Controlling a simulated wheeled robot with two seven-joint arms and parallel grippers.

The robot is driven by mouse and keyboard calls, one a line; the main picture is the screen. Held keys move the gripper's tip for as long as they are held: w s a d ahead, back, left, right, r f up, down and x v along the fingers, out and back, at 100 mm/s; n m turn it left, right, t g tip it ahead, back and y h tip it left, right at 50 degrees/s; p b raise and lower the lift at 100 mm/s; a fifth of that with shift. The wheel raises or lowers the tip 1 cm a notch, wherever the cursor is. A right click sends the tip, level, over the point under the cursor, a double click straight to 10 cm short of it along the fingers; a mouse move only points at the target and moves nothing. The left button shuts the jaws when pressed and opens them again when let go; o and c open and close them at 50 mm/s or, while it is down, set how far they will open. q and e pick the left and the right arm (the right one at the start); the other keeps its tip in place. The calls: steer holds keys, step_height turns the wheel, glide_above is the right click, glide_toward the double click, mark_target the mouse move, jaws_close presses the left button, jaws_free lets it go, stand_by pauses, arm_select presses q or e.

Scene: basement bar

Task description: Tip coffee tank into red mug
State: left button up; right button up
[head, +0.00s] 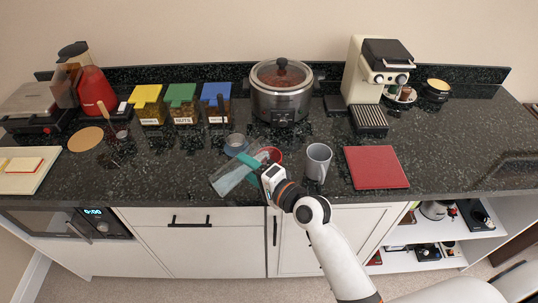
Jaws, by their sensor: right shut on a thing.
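The coffee tank appears to be the clear container with a teal edge (228,180). It is held tilted just above the counter's front edge, its teal side up and to the right. My right gripper (266,173) is shut on it at its right end. The red mug (276,154) is just behind the gripper and the tank, which hide much of it. Whether the tank touches the mug, and whether anything is in the tank, I cannot tell. My left gripper is not in view.
A grey mug (318,163) stands right of my gripper, and a red mat (376,167) lies farther right. A small glass bowl (235,141) stands behind the tank. A slow cooker (281,100) and a coffee machine (366,75) stand at the back.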

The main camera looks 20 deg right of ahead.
steer(key=shift+d+m, duration=0.1)
steer(key=shift+m, duration=0.2)
stand_by(0.4)
steer(key=shift+w+r+p, duration=0.1)
steer(key=shift+r+p, duration=0.1)
steer(key=shift+p, duration=0.35)
